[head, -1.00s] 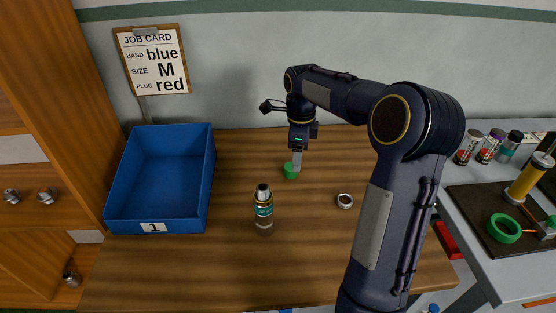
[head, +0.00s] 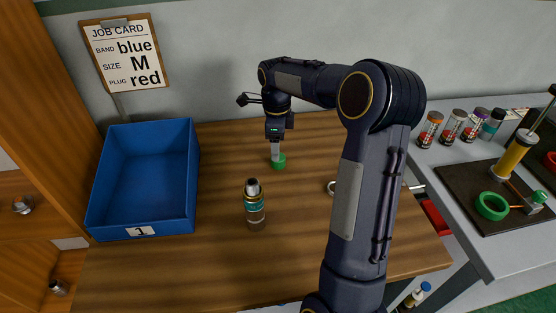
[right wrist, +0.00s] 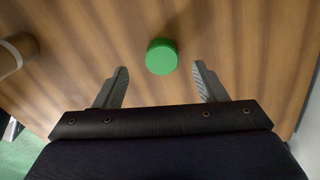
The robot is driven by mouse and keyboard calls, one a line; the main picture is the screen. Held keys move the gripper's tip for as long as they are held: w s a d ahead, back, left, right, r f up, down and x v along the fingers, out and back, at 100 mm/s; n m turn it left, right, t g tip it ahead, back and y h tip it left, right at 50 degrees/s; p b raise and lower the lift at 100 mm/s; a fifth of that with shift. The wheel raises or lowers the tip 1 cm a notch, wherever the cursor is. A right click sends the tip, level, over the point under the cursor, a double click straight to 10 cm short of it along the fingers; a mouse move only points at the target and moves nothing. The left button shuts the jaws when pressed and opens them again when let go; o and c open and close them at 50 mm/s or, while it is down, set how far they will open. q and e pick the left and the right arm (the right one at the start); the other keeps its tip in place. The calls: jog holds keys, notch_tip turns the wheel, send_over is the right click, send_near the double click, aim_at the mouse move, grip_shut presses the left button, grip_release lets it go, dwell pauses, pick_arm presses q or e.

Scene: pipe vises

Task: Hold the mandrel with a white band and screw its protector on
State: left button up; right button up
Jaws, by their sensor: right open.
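A dark mandrel-like cylinder (head: 254,207) stands upright on the wooden table in the head view, with a teal band and a pale metal top. I cannot make out a clear white band on it. A small green cap (head: 279,162), perhaps the protector, lies on the table behind it to the right. The green cap also shows in the right wrist view (right wrist: 161,57). My right gripper (head: 276,157) is over the cap, pointing down. In the right wrist view its fingers (right wrist: 160,85) are open and empty, with the cap just beyond the gap between them. My left gripper is not in view.
A blue bin (head: 145,180) marked 1 stands at the left. A metal ring (head: 331,188) is partly hidden by my right arm. At the right, a side bench holds several canisters (head: 452,125), a yellow cylinder (head: 514,154) and a green ring (head: 491,206). The front table is mostly clear.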

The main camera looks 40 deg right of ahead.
jog(key=shift+d+f, duration=0.2)
jog(key=shift+f, duration=2.4)
jog(key=shift+c, duration=0.2)
jog(key=c, duration=1)
